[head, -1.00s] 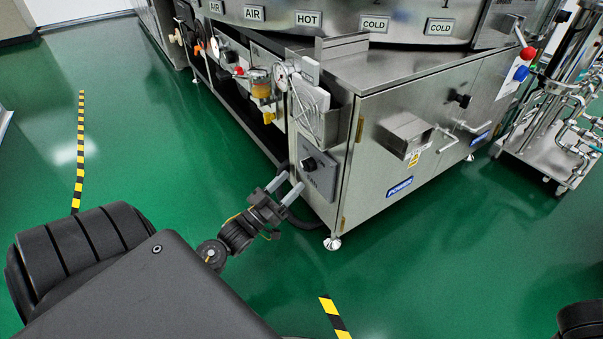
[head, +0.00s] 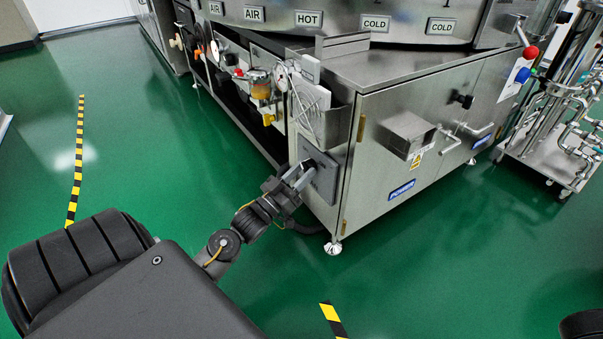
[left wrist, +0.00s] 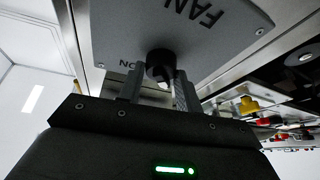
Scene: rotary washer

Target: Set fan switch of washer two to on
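The fan switch is a black rotary knob (left wrist: 160,64) on a grey plate (left wrist: 205,35), seen upside down in the left wrist view with "FAN" and "ON" lettering. In the head view the plate (head: 320,165) is on the narrow end of the steel washer (head: 385,110), and my gripper hides the knob. My left gripper (head: 296,178) is at the plate. In the left wrist view the fingers of the left gripper (left wrist: 156,90) are apart, one on each side of the knob. A gap shows beside the knob; contact cannot be told. My right gripper is not in view.
A wire-fronted holder (head: 318,118) sticks out above the plate. A steel pipe cart (head: 545,140) stands at the right. Green floor (head: 420,260) in front is clear, with yellow-black tape.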

